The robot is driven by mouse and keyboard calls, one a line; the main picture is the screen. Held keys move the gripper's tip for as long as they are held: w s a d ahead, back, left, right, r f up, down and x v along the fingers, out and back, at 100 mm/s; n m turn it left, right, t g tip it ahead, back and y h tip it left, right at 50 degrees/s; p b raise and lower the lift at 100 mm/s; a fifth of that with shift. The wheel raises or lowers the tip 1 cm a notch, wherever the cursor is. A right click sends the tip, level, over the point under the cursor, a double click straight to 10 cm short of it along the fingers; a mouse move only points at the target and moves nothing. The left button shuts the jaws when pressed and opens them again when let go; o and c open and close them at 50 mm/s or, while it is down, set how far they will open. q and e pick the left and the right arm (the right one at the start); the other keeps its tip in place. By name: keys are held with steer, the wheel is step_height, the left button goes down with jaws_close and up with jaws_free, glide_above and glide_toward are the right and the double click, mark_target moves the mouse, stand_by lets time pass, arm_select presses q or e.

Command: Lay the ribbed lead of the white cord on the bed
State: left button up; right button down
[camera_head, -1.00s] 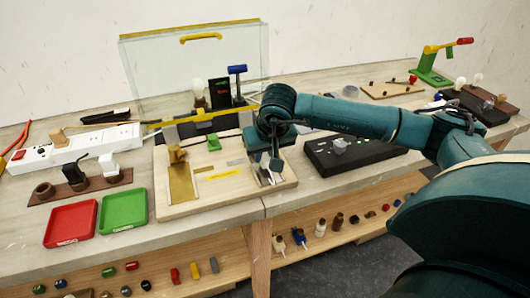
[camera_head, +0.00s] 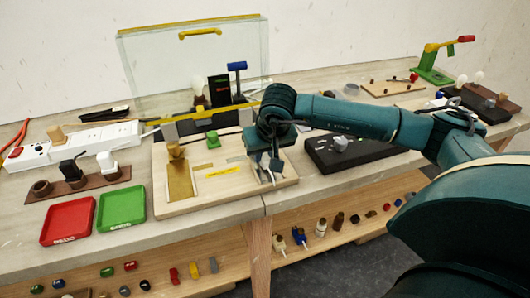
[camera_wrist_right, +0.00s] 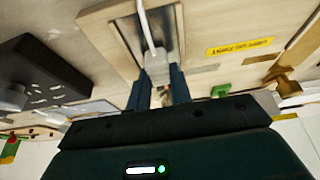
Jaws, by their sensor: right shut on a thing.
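My right gripper (camera_head: 264,172) is over the right part of the pale wooden board (camera_head: 228,199), pointing down. In the right wrist view its two blue fingers (camera_wrist_right: 160,88) are shut on a pale grey-white piece at the end of the white cord (camera_wrist_right: 147,30). The cord runs from that piece along a grey metal recess (camera_wrist_right: 128,32) framed in wood, which looks like the bed. I cannot make out ribs on a lead, nor whether the cord touches the recess floor. My left gripper is not in view.
A brass plate (camera_head: 181,186) and yellow label (camera_head: 223,172) lie left of the gripper. A clear guard panel (camera_head: 155,70) stands behind. A black block (camera_head: 357,153) is on the right. Red (camera_head: 68,222) and green (camera_head: 122,208) trays sit at the front left.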

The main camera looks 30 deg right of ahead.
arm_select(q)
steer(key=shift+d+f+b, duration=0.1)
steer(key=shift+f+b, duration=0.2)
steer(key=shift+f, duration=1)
arm_select(e)
steer(key=shift+f, duration=0.45)
steer(key=c, duration=1.2)
jaws_free()
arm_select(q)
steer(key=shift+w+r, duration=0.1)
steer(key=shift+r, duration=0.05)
arm_select(e)
steer(key=shift+v, duration=0.75)
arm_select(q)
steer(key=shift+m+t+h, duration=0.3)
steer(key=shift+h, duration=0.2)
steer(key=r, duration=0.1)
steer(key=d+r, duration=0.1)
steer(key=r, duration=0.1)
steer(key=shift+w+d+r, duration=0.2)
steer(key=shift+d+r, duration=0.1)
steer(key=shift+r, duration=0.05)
arm_select(e)
steer(key=v, duration=1.2)
steer(key=shift+s, duration=0.1)
